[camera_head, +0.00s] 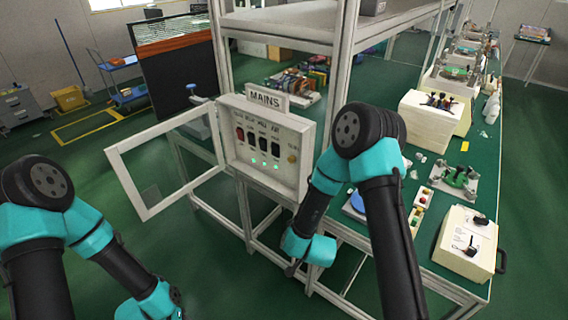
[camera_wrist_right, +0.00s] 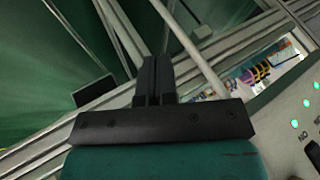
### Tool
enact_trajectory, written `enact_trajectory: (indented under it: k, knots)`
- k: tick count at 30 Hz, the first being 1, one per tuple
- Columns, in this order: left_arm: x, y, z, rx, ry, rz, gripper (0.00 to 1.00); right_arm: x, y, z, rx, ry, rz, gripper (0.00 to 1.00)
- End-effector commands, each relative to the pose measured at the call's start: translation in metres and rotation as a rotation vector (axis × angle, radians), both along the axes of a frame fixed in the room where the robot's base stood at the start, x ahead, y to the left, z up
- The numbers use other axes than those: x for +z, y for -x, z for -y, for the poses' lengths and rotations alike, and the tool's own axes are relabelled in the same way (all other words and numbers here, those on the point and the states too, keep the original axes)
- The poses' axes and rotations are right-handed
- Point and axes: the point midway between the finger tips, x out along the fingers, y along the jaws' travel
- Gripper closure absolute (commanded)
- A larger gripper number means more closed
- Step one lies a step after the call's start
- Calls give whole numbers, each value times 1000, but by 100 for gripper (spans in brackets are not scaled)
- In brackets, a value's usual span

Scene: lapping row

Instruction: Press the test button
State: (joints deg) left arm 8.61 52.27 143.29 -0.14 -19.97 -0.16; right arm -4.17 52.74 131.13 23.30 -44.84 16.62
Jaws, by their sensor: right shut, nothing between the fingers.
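The white MAINS panel (camera_head: 232,140) stands left of the workbench with its framed door (camera_head: 125,180) swung open to the left. It bears a row of dark and red switches and green lamps. A small round yellow button (camera_head: 292,158) sits at its right side; its label is too small to read. My right gripper (camera_head: 291,269) is below the panel, apart from it. In the right wrist view its fingers (camera_wrist_right: 156,70) are shut and empty, and part of the panel with green lamps (camera_wrist_right: 296,124) shows at right. My left gripper (camera_head: 177,297) is at the bottom edge, its fingers unclear.
The green workbench (camera_head: 420,262) at right holds a white box (camera_head: 467,240), a green fixture (camera_head: 458,178) and a box with coloured buttons (camera_head: 418,207). Metal frame posts (camera_head: 343,65) rise behind the panel.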

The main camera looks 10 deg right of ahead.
Motion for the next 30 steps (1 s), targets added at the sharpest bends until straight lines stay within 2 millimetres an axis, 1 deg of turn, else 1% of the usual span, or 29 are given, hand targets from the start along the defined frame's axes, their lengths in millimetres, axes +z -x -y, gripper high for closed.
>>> enact_trajectory:
  k: [1,3,5,6,8,9,11,12,16,18,21,25,27,30]
  knots:
    - [0,0,0,0,0,0,59,14,-20,-8,-74,-5,75,100]
    - [0,0,0,0,0,0,59,33,-41,-16,-186,-19,173,100]
    - [0,0,0,0,0,0,59,50,-56,-23,-279,-34,257,100]
    - [0,0,0,0,0,0,59,62,-65,-28,-338,-46,314,100]
    - [0,0,0,0,0,0,59,80,-76,-36,-426,-67,397,100]
    - [0,0,0,0,0,0,59,93,-82,-41,-486,-82,453,100]
    - [0,0,0,0,0,0,59,112,-89,-50,-571,-109,537,100]
    - [0,0,0,0,0,0,59,125,-92,-56,-626,-127,592,100]
    - [0,0,0,0,0,0,59,168,-95,-80,-808,-196,774,100]
    - [0,0,0,0,0,0,59,190,-91,-94,-903,-235,870,100]
    - [0,0,0,0,0,0,59,217,-81,-113,-1019,-284,986,100]
    - [0,0,0,0,0,0,59,241,-67,-131,-1125,-326,1091,100]
    - [0,0,0,0,0,0,59,248,-62,-136,-1158,-338,1122,100]
    - [0,0,0,0,0,0,59,252,-59,-139,-1178,-346,1142,100]
